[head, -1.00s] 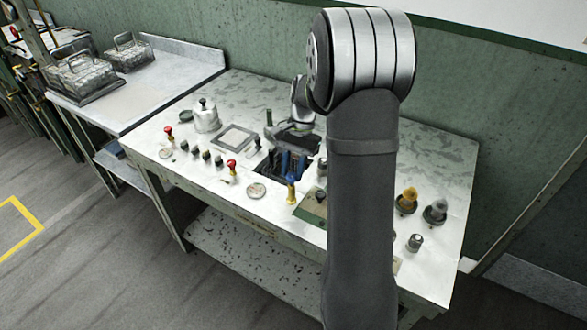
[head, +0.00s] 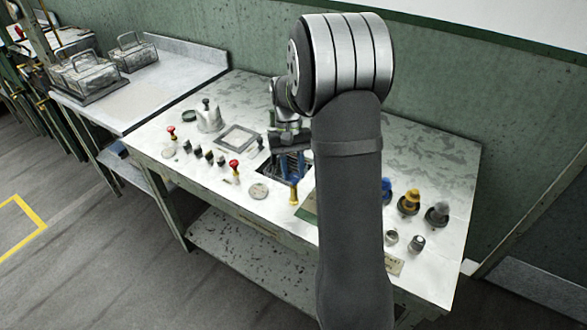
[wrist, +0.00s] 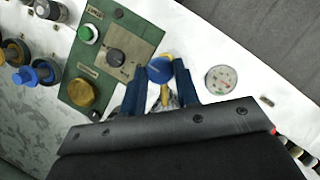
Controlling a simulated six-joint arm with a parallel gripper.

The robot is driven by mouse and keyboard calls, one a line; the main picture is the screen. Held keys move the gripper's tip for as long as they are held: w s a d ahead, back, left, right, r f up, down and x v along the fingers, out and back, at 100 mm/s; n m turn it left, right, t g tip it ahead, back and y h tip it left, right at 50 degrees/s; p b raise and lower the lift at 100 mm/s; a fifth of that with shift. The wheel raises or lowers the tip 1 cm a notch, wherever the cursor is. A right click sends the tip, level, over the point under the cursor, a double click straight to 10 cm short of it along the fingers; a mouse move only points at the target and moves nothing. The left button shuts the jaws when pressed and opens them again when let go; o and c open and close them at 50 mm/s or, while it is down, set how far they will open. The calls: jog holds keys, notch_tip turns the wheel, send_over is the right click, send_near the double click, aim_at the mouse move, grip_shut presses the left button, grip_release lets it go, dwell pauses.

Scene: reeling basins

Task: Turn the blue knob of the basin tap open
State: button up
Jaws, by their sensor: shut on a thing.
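The basin tap (head: 294,197) has a yellow stem and stands near the front edge of the white table. Its blue knob (wrist: 160,72) shows in the wrist view, between the two blue fingers of my gripper (wrist: 159,67). My gripper is shut on the knob, one finger on each side. In the head view my gripper (head: 293,177) comes down over the tap from above, and the fingers mostly hide the knob. The tap's yellow stem also shows below the knob in the wrist view (wrist: 165,95).
A green panel (wrist: 75,87) with a black knob, a green button and a yellow button lies beside the tap. Red-topped levers (head: 235,168) stand to the left. A flat round disc (wrist: 221,80) lies close by.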

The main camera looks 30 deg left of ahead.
dwell(0.5)
jog(key=o, duration=1)
jog(key=v, duration=1.7)
jog(key=shift+a+r, duration=0.1)
jog(key=shift+r, duration=0.1)
jog(key=x, duration=1.7)
jog(key=shift+f, duration=0.25)
